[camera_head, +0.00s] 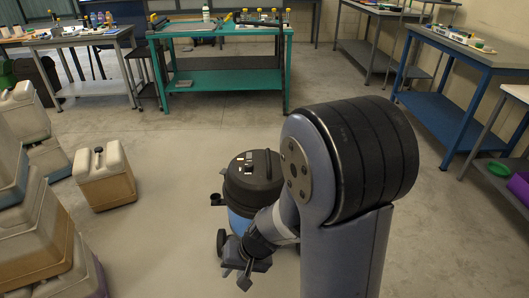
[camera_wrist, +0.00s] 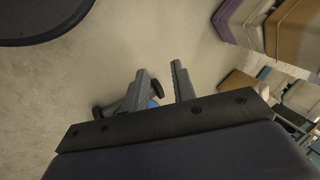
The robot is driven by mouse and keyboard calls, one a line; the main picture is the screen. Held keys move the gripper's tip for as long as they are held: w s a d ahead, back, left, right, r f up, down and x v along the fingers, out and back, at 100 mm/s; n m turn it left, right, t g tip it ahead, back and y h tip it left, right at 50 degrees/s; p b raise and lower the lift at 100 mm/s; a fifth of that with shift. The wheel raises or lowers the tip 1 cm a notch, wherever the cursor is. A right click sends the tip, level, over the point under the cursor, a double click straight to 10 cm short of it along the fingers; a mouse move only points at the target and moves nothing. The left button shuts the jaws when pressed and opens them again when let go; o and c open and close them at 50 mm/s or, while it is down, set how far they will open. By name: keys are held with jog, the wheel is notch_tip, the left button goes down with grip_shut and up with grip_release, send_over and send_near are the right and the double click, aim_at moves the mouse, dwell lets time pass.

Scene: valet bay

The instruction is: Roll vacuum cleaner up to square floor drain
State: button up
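The vacuum cleaner (camera_head: 253,178) stands upright on the floor in the middle of the head view, with a round black top, a blue body and dark casters. My arm hides its right and lower parts. My gripper (camera_head: 246,278) is low in front of it, pointing downward; I cannot tell whether it touches it. In the wrist view the two grey fingers (camera_wrist: 161,68) are apart, with pale floor showing between them. A dark and blue piece, likely part of the vacuum cleaner, shows beside and behind the left finger. I do not see the square floor drain.
Tan and grey jugs (camera_head: 105,178) stand and pile up at the left. The floor between is open.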

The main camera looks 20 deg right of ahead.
jog(key=w+f+m+h+b, duration=0.1)
jog(key=w+f+m+b, duration=0.1)
jog(key=f, duration=0.9)
jog(key=w+d+f+m+b, duration=0.1)
jog(key=w+f+m+b, duration=0.1)
jog(key=f, duration=0.9)
jog(key=shift+d+h+b, duration=0.15)
jog(key=shift+h+b, duration=0.25)
jog(key=shift+b, duration=0.45)
